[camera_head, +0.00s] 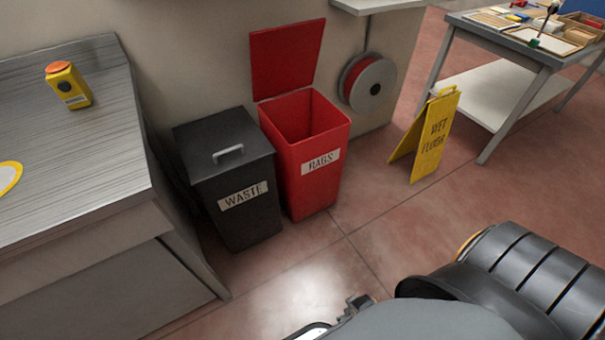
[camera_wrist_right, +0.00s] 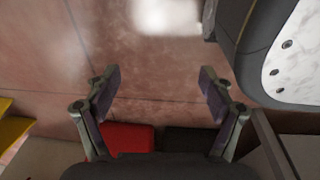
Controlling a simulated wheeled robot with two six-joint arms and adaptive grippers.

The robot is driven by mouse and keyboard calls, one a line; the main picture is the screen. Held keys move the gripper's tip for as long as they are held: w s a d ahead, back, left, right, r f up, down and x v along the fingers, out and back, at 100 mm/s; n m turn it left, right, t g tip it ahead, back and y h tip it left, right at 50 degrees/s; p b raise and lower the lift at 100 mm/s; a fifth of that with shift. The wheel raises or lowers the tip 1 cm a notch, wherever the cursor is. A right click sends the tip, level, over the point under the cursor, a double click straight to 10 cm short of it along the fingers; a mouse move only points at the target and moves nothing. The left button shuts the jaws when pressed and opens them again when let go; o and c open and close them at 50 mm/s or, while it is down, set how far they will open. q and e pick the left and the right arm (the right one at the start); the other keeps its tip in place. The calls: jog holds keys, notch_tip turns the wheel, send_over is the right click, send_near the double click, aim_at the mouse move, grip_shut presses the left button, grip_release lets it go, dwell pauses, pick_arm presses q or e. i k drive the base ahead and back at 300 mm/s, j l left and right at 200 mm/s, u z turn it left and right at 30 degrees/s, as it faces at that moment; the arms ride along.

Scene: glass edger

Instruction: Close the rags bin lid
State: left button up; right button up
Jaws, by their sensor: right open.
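The red rags bin (camera_head: 309,178) stands on the floor against the wall, with a white "RAGS" label on its front. Its red lid (camera_head: 287,58) is raised upright at the back, leaning toward the wall, and the bin's mouth is open. In the right wrist view a red surface (camera_wrist_right: 128,138), seemingly the rags bin, shows at the lower edge beyond my fingers. My right gripper (camera_wrist_right: 160,75) is open, with nothing between its fingers but floor behind. In the head view my arm fills the lower right, apart from the bin. My left gripper is not in view.
A black waste bin (camera_head: 228,160) with a closed, handled lid stands left of the rags bin. A yellow wet-floor sign (camera_head: 432,135) stands to the right. A hose reel (camera_head: 372,84) hangs on the wall. A metal bench (camera_head: 75,140) is at left; floor in front is clear.

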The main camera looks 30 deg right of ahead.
aim_at(284, 58)
jog(key=i+l+z, duration=0.5)
jog(key=l, duration=0.45)
jog(key=i+l+z, duration=0.5)
jog(key=i+l, duration=0.2)
jog(key=i, duration=0.05)
